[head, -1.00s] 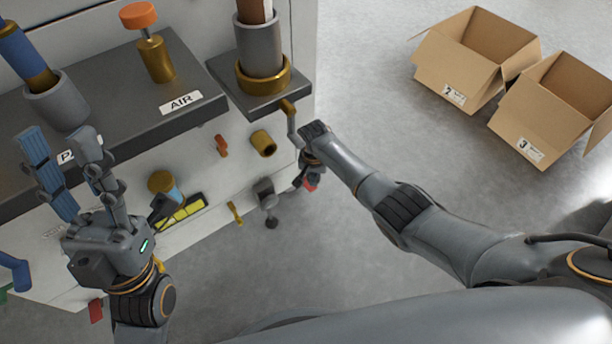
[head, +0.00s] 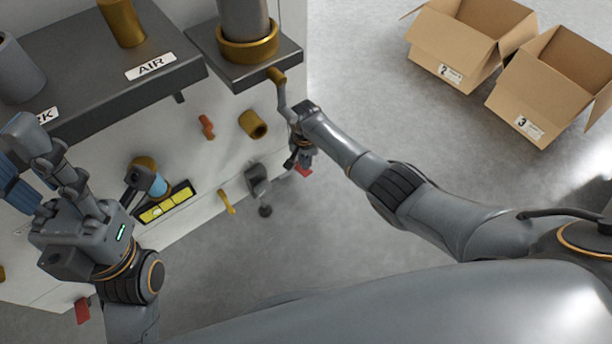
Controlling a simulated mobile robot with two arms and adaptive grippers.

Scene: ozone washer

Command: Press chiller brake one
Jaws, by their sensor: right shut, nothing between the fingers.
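No label reading chiller brake one can be read in the head view. Two red tabs show low on the white machine: one (head: 304,172) at its right edge and one (head: 82,310) at the lower left. I cannot tell which of them, if either, is the brake. My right gripper (head: 298,161) is shut and empty, pointing down just above the right red tab. I cannot tell whether it touches the tab. My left gripper (head: 42,180) is at the left, in front of the machine, its fingers apart with nothing seen between them.
A dark shelf (head: 85,55) with an AIR label (head: 150,66) juts from the machine. A crank (head: 281,92), a brass knob (head: 253,124), a yellow button panel (head: 165,206) and a black lever (head: 258,182) are near. Two cardboard boxes (head: 455,55) (head: 535,90) stand on open floor.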

